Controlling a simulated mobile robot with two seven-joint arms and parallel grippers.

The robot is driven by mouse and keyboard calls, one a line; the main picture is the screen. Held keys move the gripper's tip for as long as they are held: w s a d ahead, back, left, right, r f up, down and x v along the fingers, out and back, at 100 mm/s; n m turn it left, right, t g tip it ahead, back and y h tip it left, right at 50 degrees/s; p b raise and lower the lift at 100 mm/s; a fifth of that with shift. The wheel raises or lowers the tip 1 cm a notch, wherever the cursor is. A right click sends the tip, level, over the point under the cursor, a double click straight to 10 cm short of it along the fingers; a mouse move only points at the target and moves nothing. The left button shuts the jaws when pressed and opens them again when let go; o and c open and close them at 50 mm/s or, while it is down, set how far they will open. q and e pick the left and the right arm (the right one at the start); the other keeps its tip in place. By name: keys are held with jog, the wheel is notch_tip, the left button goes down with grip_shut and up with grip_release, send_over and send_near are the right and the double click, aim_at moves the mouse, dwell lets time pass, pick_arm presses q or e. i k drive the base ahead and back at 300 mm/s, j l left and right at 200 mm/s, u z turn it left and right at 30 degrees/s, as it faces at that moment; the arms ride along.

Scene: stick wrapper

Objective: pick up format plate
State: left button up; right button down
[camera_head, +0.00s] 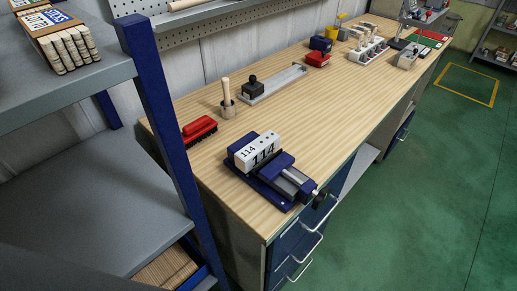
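A white block marked "114" (257,151), which looks like the format plate, sits upright in a blue vise (272,188) on the near end of the wooden workbench. It stands at the jaw end of the vise. I cannot tell whether the jaws press on it. The vise's dark handle (319,198) points toward the bench's front edge. Neither of my grippers shows in the head view.
A grey shelf with a blue post (158,110) stands close on the left. A red brush (200,129), a wooden-handled tool in a holder (227,99) and a grey rail (273,84) lie behind the vise. The bench middle (330,110) is clear.

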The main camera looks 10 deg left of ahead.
aim_at(247, 157)
jog(key=i+l+u, duration=0.1)
jog(key=u, duration=0.3)
jog(key=l+u, duration=0.2)
jog(key=u, duration=0.2)
jog(key=l+u, duration=0.2)
jog(key=u, duration=0.25)
jog(key=l+u, duration=0.45)
jog(key=l, duration=0.4)
jog(key=l+u, duration=0.1)
jog(key=l, duration=0.35)
jog(key=k+l+u, duration=0.15)
jog(key=l, duration=0.3)
jog(key=k+l, duration=0.1)
jog(key=l, duration=0.9)
jog(key=k+l, duration=0.15)
jog(key=l, duration=0.35)
jog(key=k+l+u, duration=0.1)
jog(key=l, duration=0.4)
